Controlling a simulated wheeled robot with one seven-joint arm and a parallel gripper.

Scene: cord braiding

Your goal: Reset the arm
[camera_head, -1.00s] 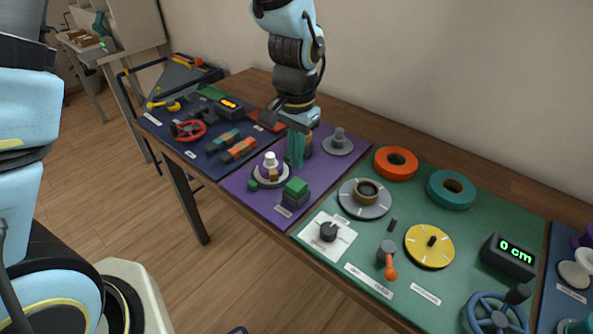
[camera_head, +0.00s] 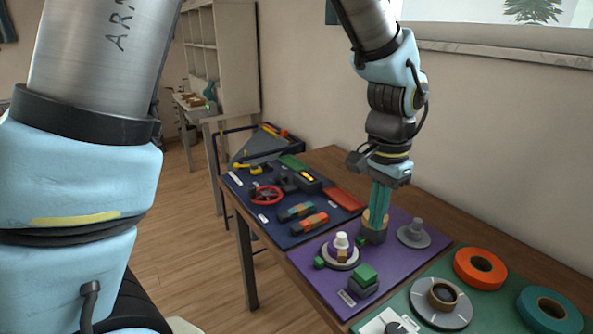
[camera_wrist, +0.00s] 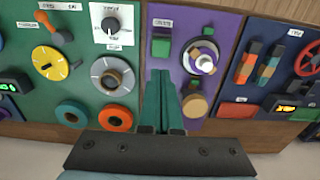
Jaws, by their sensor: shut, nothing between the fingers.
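My gripper (camera_head: 380,196) has teal fingers pointing down over the purple mat (camera_head: 325,283) in the head view. The fingers are shut together with nothing between them. In the wrist view my gripper (camera_wrist: 160,80) also shows closed, over the edge between the green and purple mats. A tan-topped dark cylinder (camera_head: 373,233) stands on the purple mat behind the fingertips in the head view; in the wrist view it (camera_wrist: 195,104) lies to the right of the fingers. I cannot tell the exact height of the fingertips above the mat.
The purple mat also holds a grey post on a disc (camera_head: 414,234), a round stand with a white knob (camera_head: 341,249) and green-topped blocks (camera_head: 364,277). Orange (camera_head: 480,268) and teal (camera_head: 549,310) rings lie at right. A red wheel (camera_head: 266,194) is on the dark blue mat.

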